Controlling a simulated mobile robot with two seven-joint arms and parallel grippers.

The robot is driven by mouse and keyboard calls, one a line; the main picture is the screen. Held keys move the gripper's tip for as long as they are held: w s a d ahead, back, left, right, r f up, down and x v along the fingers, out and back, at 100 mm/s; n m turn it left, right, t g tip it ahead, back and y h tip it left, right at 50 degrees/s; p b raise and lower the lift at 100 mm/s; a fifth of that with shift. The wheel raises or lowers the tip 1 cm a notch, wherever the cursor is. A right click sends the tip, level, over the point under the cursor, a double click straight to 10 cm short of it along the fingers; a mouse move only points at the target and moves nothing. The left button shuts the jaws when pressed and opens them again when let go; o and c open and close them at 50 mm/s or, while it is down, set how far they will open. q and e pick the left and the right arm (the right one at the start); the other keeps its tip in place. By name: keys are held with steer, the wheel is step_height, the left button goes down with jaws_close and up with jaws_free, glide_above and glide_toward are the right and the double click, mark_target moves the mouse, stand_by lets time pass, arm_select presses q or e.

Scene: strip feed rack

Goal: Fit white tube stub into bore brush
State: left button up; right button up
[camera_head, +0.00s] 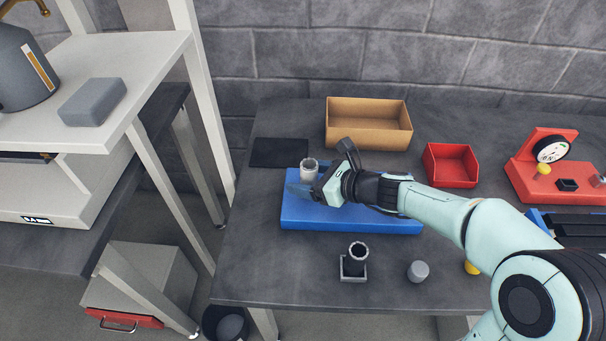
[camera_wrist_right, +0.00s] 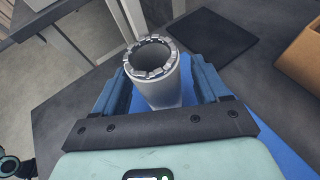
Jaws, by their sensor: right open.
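The white tube stub (camera_head: 309,170) stands upright near the back left of the blue block (camera_head: 350,222). Its open, notched top rim faces up. My right gripper (camera_head: 304,188) is open and low over the block, close to the stub. In the right wrist view the stub (camera_wrist_right: 154,85) stands between the two blue fingers, with a gap visible beside it; whether either finger touches it is unclear. A dark cylinder with a toothed rim, possibly the bore brush (camera_head: 357,251), stands upright in a small grey holder in front of the block. My left gripper is not in view.
A cardboard box (camera_head: 369,141), a red bin (camera_head: 450,181) and a red gauge stand (camera_head: 560,185) are at the back and right. A dark mat (camera_head: 279,152) lies at the back left. A grey cylinder (camera_head: 418,271) stands near the front. The table's front left is clear.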

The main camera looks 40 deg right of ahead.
arm_select(q)
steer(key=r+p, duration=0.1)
steer(key=p, duration=0.2)
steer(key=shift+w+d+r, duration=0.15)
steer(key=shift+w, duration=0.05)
arm_select(e)
steer(key=v, duration=1.2)
steer(key=shift+r, duration=0.1)
